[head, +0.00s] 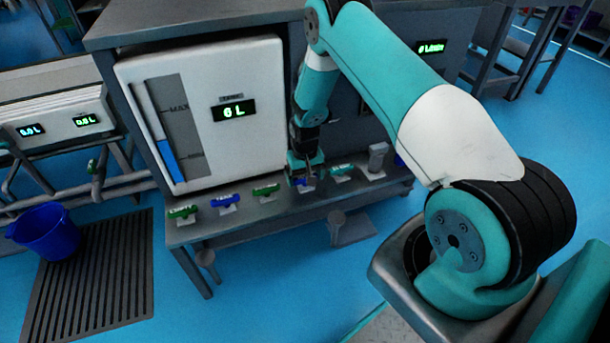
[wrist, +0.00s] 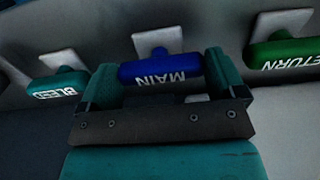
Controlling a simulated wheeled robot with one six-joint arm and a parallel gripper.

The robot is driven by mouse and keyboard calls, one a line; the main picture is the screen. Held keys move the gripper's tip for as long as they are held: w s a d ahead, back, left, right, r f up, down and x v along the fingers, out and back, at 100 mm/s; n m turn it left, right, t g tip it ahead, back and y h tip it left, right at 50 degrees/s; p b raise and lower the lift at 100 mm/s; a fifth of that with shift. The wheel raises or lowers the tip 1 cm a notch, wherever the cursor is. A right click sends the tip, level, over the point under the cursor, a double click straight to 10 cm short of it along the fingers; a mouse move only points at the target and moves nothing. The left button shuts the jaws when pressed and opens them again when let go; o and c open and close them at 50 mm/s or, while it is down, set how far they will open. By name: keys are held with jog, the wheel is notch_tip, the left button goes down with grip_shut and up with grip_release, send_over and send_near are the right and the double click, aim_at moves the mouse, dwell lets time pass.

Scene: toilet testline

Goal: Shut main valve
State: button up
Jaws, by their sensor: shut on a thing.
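The main valve's blue handle (wrist: 160,70), marked MAIN, lies crosswise between the two teal fingers of my gripper (wrist: 161,74) in the wrist view. My gripper is shut on the handle, with one finger at each end. A pale square plate (wrist: 158,41) shows behind the handle. In the head view my gripper (head: 305,172) is down at the valve row on the bench's front ledge, and it mostly hides the main valve there.
The teal BLEED handle (wrist: 57,88) and the green RETURN handle (wrist: 285,53) flank the main valve. Other handles, blue (head: 225,200) and green (head: 183,212), line the ledge. A white tank (head: 205,110) reading 6 L stands close behind. A blue bucket (head: 47,232) is at left.

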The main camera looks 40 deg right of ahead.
aim_at(305, 176)
jog(key=shift+w, duration=0.1)
jog(key=o, duration=0.6)
jog(key=shift+o, duration=0.2)
notch_tip(305, 176, up, 18)
jog(key=p, duration=0.3)
jog(key=shift+f+p, duration=0.25)
jog(key=shift+p, duration=0.1)
